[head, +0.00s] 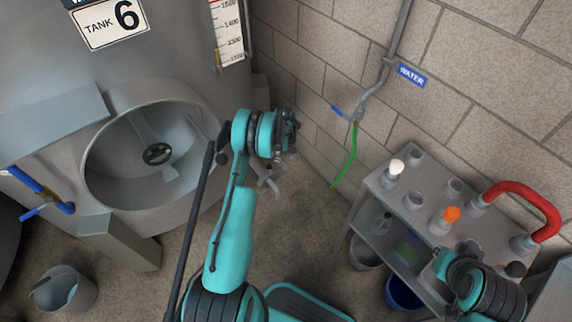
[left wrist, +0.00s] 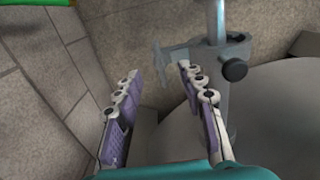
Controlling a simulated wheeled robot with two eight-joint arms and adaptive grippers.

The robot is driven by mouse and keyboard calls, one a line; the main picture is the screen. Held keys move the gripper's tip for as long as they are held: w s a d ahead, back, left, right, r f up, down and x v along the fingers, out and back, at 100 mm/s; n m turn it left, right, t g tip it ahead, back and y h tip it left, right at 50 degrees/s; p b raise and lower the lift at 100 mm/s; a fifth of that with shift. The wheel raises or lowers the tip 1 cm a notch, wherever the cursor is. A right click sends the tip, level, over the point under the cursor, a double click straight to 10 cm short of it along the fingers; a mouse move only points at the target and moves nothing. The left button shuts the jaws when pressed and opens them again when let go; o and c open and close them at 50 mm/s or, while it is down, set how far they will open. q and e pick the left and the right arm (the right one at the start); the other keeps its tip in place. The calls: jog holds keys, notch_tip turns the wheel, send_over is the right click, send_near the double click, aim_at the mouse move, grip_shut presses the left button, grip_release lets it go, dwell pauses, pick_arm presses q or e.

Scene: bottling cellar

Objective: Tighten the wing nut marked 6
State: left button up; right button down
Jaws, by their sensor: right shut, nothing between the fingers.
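A sign on the tank reads TANK 6 (head: 122,22). Below it, a round grey door (head: 105,165) has a dark knob (head: 157,153) at its middle. I cannot make out a 6 on any wing nut. My left gripper (head: 285,132) is to the right of this door. In the left wrist view my left gripper (left wrist: 155,105) is open and empty. Beyond its fingers are a grey post (left wrist: 217,20), a grey pronged fitting (left wrist: 172,58) and a black knob (left wrist: 233,69). My right gripper (head: 442,262) is by the cart at lower right, mostly hidden, shut and empty.
A green hose (head: 345,165) hangs from a wall tap. A bucket (head: 65,290) stands at lower left. Block walls close off the corner.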

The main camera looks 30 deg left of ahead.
aim_at(284, 164)
pick_arm(q)
jog(key=shift+f+b, duration=0.45)
jog(key=shift+f, duration=1.35)
jog(key=shift+r, duration=0.1)
grip_shut()
